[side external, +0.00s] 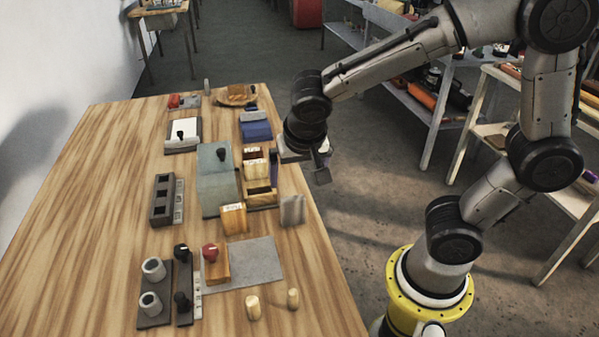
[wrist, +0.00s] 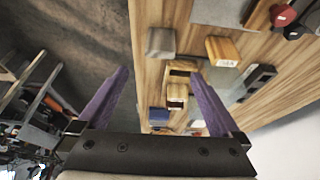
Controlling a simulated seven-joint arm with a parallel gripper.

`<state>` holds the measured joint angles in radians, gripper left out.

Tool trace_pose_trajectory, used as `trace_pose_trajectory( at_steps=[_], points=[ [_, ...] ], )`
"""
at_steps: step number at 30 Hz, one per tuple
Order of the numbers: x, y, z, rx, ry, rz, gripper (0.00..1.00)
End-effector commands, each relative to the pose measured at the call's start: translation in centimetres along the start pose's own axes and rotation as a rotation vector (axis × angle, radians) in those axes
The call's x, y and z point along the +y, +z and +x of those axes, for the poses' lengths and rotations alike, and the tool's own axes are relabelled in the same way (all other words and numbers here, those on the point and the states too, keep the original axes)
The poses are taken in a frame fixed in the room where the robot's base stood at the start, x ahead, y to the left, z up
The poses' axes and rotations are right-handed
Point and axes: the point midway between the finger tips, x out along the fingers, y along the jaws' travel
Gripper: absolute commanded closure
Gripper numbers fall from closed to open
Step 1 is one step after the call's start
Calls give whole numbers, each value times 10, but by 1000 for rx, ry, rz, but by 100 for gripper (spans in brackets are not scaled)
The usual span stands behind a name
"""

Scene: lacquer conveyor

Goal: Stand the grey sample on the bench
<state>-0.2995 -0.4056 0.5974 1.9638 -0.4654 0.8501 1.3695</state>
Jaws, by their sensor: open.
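A plain grey block (side external: 293,210), the likeliest grey sample, is on the wooden bench (side external: 90,200) near its right edge. It looks upright in the side view. In the wrist view the grey block (wrist: 160,42) shows beyond the fingertips, near the bench edge. My gripper (side external: 322,168) is off the bench's right edge, behind the grey block in the side view and apart from it. In the wrist view my gripper (wrist: 160,75) has its two purple fingers wide apart with nothing between them.
A labelled wooden block (side external: 233,218) stands left of the grey block, with a wooden tray (side external: 262,198) behind. A grey-green box (side external: 217,182) stands mid-bench. A grey mat (side external: 255,262), a red-knobbed block (side external: 214,268) and two wooden pegs (side external: 253,307) lie in front. The bench's left side is clear.

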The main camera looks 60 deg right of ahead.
Motion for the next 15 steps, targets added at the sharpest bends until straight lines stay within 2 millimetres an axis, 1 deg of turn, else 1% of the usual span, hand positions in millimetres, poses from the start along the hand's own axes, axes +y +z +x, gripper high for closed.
trace_pose_trajectory(
  at_steps=[2,5,10,12,15],
  points=[
    [3,0,-6,-3,-5,-8,0],
    [13,-1,-18,-12,-27,-52,0],
    [48,6,-49,-26,-113,-226,0],
    [64,13,-61,-20,-159,-317,0],
    [81,26,-75,2,-222,-443,0]
  ],
)
